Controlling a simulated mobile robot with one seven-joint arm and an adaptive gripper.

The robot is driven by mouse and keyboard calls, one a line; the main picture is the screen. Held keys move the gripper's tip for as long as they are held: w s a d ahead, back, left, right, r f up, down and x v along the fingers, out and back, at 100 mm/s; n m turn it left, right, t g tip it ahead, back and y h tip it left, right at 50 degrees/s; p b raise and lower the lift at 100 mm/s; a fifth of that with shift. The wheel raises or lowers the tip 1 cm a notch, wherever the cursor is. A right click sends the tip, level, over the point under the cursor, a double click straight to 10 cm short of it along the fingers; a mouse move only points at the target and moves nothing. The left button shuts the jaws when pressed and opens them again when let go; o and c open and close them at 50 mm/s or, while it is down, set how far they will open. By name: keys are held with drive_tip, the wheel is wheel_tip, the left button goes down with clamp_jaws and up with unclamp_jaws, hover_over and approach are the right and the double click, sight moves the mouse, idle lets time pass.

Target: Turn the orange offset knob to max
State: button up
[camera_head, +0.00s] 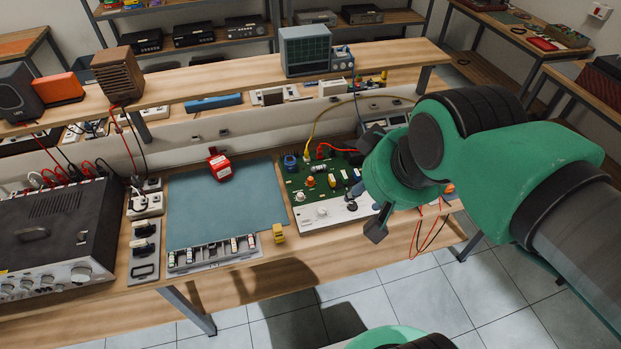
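A green circuit board (293,186) with a white front panel (323,213) lies on the bench right of the blue-grey mat. An orange knob (310,182) stands on the board's green part. A second small orange part (449,188) shows right of my gripper, on or beside other equipment; the labels are too small to read, so I cannot tell which is the offset knob. My gripper (366,209) is over the board's right end, its dark fingertips apart. It looks open and empty, right of the first orange knob. My wrist hides part of the board's right side.
Red, yellow and black cables (322,118) run over and beside the board. A small yellow block (278,233) sits at the bench's front, near a grey component tray (213,254). A red device (220,167) rests on the mat (225,205), whose middle is clear. A large amplifier (58,240) stands left.

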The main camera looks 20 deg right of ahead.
drive_tip(key=w+f+n+g+b, duration=0.15)
drive_tip(key=w+n, duration=0.45)
drive_tip(key=w, duration=0.7)
drive_tip(key=n+g+b, duration=0.2)
drive_tip(key=n+g, duration=0.2)
drive_tip(key=n, duration=1)
hover_over(311, 178)
wheel_tip(311, 178, down, 27)
drive_tip(key=shift+a+f, duration=0.1)
drive_tip(key=shift+s, duration=0.1)
wheel_tip(311, 178, down, 14)
drive_tip(key=shift+r+b, duration=0.1)
drive_tip(key=shift+b, duration=1.1)
drive_tip(key=shift+c, duration=0.5)
clamp_jaws()
